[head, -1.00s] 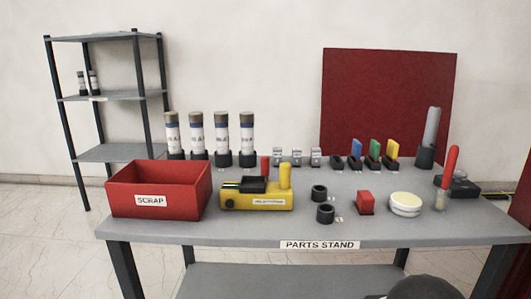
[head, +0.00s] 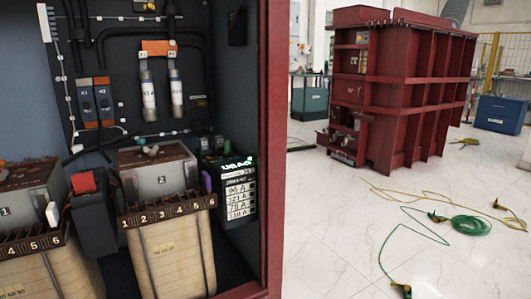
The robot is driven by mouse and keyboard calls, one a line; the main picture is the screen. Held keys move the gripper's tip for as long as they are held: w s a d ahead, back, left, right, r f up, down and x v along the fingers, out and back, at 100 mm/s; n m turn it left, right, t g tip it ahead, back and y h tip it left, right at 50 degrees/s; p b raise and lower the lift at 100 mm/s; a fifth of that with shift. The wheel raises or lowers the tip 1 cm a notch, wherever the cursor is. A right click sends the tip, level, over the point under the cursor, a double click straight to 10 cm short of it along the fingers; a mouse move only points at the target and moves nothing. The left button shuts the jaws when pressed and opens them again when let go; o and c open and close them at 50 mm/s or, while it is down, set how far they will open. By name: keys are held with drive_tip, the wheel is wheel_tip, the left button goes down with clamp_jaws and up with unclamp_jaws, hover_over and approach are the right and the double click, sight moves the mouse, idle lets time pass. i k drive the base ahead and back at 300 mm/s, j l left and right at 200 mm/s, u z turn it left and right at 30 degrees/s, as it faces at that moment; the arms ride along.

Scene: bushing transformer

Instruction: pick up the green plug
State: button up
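No green plug that I can make out shows in the head view now. My gripper is not in view. An open red cabinet (head: 276,150) fills the left half of the head view. Inside it, a dark unit with a lit green display (head: 238,161) and several white labels stands at the right. Two white cylindrical fuses (head: 148,95) hang under an orange block (head: 158,47) on the back panel.
Transformer blocks (head: 168,245) with numbered terminals fill the cabinet's bottom. A large red ribbed tank (head: 420,95) stands behind right. Green cable (head: 470,226) and yellow cable with clamps lie on the white floor. A blue box (head: 500,113) stands at far right.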

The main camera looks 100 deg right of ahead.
sight(227, 142)
drive_tip(key=z, duration=3.4)
